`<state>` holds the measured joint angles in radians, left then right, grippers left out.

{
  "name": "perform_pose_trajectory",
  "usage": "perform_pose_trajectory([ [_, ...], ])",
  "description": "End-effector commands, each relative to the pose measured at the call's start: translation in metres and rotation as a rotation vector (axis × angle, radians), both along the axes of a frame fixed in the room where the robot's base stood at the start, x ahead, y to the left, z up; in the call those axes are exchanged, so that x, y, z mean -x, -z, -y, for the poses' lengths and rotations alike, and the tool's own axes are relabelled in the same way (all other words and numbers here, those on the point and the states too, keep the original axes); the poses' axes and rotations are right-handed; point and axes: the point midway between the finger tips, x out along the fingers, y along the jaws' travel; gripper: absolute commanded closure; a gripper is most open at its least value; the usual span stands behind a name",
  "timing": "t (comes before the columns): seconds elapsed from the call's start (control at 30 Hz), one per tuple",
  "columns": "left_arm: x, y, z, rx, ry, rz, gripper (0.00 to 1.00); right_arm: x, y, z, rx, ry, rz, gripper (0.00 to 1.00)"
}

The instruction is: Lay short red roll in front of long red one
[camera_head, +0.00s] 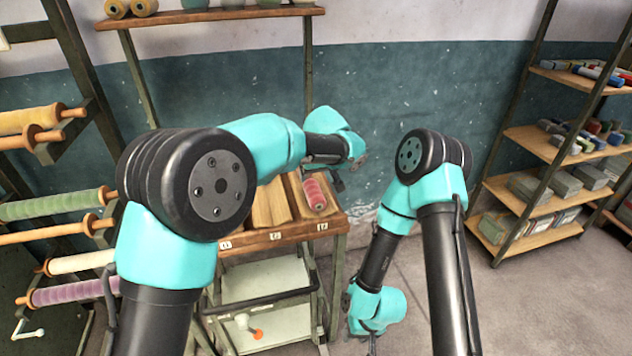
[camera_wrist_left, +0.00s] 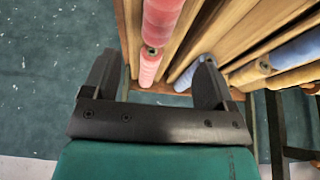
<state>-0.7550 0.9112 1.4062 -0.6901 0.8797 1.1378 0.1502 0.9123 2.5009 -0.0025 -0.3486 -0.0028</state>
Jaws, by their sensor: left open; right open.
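In the left wrist view a red roll (camera_wrist_left: 163,15) runs off the top edge. A second red roll (camera_wrist_left: 149,68) lies end to end with it, between the fingers in the picture; I cannot tell their full lengths. The head view shows red roll (camera_head: 314,190) in the right-hand compartment of the wooden rack (camera_head: 277,236), partly behind my arm. My left gripper (camera_wrist_left: 155,85) is open and empty by the rolls; it also shows in the head view (camera_head: 338,180). My right gripper (camera_head: 372,343) is open, low over the floor, mostly hidden by its wrist.
In the left wrist view a blue roll (camera_wrist_left: 188,76) lies near the right finger, with a yellow roll (camera_wrist_left: 250,72) further right. Thread spools on a rack (camera_head: 60,205) stand at left. Loaded shelves (camera_head: 545,150) stand at right. The floor between is clear.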

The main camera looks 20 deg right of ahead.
Motion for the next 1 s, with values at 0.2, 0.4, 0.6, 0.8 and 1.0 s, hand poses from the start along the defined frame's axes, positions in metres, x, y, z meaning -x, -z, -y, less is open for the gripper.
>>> perform_pose_trajectory([
  [0.2,0.009,-0.021,0.0,0.0,0.0,0.0,0.21,0.0,0.0,0.0,0.0,0.0,0.0,0.57],
  [0.4,0.01,-0.024,0.0,-0.001,0.0,-0.001,0.21,0.0,0.0,0.0,0.0,0.0,0.0,0.57],
  [0.6,0.01,-0.024,0.0,0.0,0.0,0.0,0.21,0.0,0.0,0.0,0.0,0.0,0.0,0.57],
  [0.8,0.01,-0.024,0.0,0.0,0.0,0.0,0.21,0.0,0.0,0.0,0.0,0.0,0.0,0.57],
  [1.0,0.008,-0.023,-0.003,0.004,0.001,-0.002,0.21,0.0,0.0,0.0,0.0,0.0,0.0,0.57],
])
